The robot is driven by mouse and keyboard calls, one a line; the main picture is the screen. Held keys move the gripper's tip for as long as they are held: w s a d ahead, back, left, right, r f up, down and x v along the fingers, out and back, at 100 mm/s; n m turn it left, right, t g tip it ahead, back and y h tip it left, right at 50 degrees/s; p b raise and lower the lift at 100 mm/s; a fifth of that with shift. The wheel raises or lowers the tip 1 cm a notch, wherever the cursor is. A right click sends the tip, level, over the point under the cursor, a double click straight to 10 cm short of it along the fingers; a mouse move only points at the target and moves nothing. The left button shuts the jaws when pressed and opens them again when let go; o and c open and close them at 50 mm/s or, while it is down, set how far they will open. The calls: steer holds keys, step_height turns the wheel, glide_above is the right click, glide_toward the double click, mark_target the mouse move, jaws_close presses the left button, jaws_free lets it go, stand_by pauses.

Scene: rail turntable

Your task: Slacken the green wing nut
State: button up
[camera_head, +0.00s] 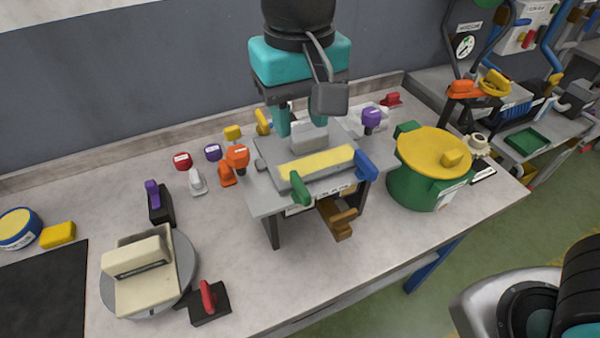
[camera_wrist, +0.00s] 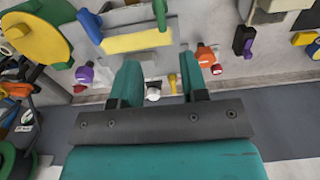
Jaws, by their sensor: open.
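The green wing nut (camera_head: 300,188) stands at the front edge of a grey raised fixture (camera_head: 262,200), near the left end of its yellow strip (camera_head: 315,161). In the wrist view the green wing nut (camera_wrist: 160,14) is at the top, beyond the fingertips. My gripper (camera_head: 299,126) is above the back part of the fixture, fingers pointing down. The nut's stud is hidden.
A blue wing handle (camera_head: 366,165) stands right of the green one. Orange (camera_head: 237,157) and purple (camera_head: 371,117) knobs flank the fixture. A brown handle (camera_head: 340,219) sits below it. A green pot (camera_head: 421,189) stands to the right.

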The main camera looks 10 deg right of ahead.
mark_target(300, 182)
step_height(300, 182, down, 13)
steer(key=shift+f+p, duration=0.1)
steer(key=shift+p, duration=0.8)
jaws_close()
